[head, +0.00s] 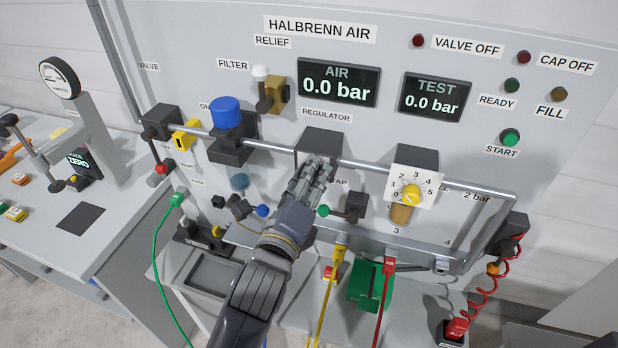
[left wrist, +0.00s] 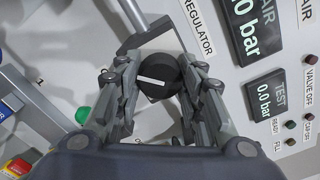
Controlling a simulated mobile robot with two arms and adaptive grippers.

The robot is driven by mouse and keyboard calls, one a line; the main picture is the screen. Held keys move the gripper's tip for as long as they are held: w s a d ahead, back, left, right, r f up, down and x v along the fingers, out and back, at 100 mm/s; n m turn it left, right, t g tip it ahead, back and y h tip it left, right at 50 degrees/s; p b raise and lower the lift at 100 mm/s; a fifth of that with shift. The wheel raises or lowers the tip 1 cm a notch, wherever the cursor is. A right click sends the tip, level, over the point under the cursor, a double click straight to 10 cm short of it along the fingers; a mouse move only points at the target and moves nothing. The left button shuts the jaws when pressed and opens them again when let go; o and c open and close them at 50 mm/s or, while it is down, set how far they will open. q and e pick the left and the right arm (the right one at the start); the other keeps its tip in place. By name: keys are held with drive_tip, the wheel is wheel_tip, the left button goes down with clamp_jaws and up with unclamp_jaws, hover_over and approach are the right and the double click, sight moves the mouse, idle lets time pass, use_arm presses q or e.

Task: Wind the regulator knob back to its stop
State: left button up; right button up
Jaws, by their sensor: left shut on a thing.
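My left gripper (head: 314,172) is at the regulator (head: 320,142), below its label on the panel. In the left wrist view, the black round regulator knob (left wrist: 158,88) sits between the two fingers, which are shut on it. A white line on the knob's face runs nearly across the picture. In the head view the gripper hides the knob. The AIR display (head: 338,82) reads 0.0 bar, and so does the TEST display (head: 431,98). My right gripper is in neither view.
A metal rail (head: 450,180) runs across the panel front close to the gripper. A blue-capped filter (head: 226,113) stands to the left, and a dial with a yellow knob (head: 411,193) to the right. Yellow and red hoses (head: 378,318) hang below.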

use_arm(q)
drive_tip(key=shift+f, duration=0.15)
drive_tip(key=o, duration=1.1)
drive_tip(key=shift+c, duration=0.2)
drive_tip(key=v, duration=1.2)
